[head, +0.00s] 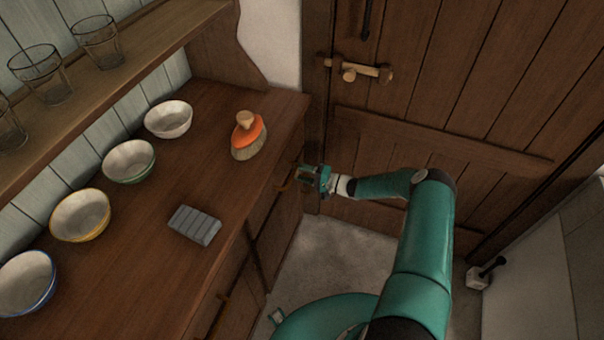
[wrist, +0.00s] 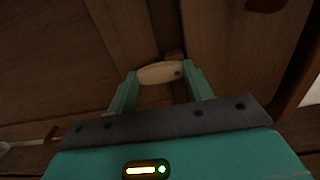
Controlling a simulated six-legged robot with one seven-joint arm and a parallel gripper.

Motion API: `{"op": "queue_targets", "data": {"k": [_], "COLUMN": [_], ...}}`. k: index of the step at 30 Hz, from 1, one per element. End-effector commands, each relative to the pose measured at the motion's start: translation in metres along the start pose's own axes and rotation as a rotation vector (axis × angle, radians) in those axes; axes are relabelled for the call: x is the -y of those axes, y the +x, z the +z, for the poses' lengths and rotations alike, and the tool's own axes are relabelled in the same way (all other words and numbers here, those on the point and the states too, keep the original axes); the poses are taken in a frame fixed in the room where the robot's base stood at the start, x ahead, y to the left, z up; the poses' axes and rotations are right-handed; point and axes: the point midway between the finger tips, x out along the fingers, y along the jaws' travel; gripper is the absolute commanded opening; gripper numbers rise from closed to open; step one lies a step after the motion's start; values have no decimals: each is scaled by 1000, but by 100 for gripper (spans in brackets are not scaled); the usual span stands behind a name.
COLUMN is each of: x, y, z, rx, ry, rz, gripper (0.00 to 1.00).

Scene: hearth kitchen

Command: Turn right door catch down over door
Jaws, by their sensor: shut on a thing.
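The door catch (wrist: 160,72) is a small pale wooden turn-piece with a dark dot near its right end. In the wrist view it lies crosswise between my two fingertips, in front of brown wooden panels. My gripper (wrist: 162,83) is shut on it, one finger at each end. In the head view my gripper (head: 300,179) is at the front of the brown cupboard (head: 285,222), just below the counter's right end. The catch is too small and covered to make out there. I cannot tell how far it is turned.
A plank door (head: 440,110) with a wooden bolt (head: 355,70) stands behind my arm. A doorstop-like block (head: 478,277) is at right. Some floor (head: 335,250) is clear.

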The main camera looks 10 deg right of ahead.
Motion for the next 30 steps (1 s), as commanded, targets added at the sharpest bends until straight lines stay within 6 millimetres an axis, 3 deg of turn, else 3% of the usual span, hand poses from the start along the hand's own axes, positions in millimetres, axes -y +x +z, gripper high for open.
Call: {"op": "queue_targets", "data": {"k": [16, 17, 20, 30], "x": [0, 0, 0, 0], "y": [-1, -1, -1, -4], "z": [-2, -2, -2, -1], "rx": [-3, -3, -3, -1], "ry": [-30, -30, -30, -28], "rz": [2, 2, 2, 1], "gripper": [28, 55, 73, 73]}}
